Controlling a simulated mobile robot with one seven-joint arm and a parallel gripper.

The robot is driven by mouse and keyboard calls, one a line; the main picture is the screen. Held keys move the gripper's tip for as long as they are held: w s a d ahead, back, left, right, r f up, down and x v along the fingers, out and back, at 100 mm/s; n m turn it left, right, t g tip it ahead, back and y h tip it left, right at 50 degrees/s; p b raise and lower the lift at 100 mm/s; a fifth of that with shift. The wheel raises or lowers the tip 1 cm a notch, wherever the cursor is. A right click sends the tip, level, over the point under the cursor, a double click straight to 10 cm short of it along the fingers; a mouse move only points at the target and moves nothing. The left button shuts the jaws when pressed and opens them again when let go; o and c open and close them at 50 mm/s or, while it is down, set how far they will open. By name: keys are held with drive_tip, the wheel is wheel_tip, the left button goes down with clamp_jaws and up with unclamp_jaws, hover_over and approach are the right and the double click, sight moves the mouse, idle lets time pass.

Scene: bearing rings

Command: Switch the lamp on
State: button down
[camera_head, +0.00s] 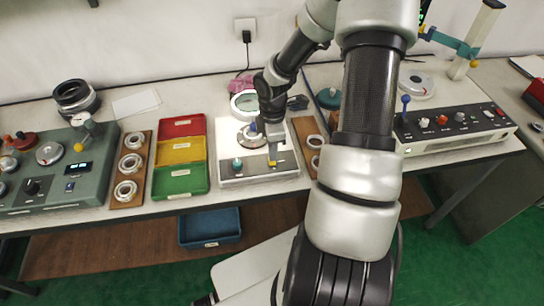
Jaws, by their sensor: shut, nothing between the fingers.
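My gripper (273,146) is shut and points down over a white device (229,176) in the middle of the bench. The device has a grey front strip (253,165) with a teal knob (237,163). A yellow part (272,163) shows just below my fingertips; I cannot tell whether they touch it. A round, pale-rimmed head (244,104) stands at the back of this device and may be the lamp. I cannot tell whether it is lit. A metal disc (251,136) lies in front of it, partly hidden by my gripper.
Red, yellow and green bins (180,150) and a wooden ring rack (130,170) stand to the left. A green control box (45,175) is at the far left. A second rack (309,140) and a white knobbed panel (450,125) are to the right.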

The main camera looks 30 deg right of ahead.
sight(273, 163)
wheel_tip(273, 163, up, 4)
drive_tip(key=p, duration=0.3)
drive_tip(key=shift+r+p, duration=0.25)
drive_tip(key=shift+p, duration=0.05)
drive_tip(key=shift+d, duration=0.1)
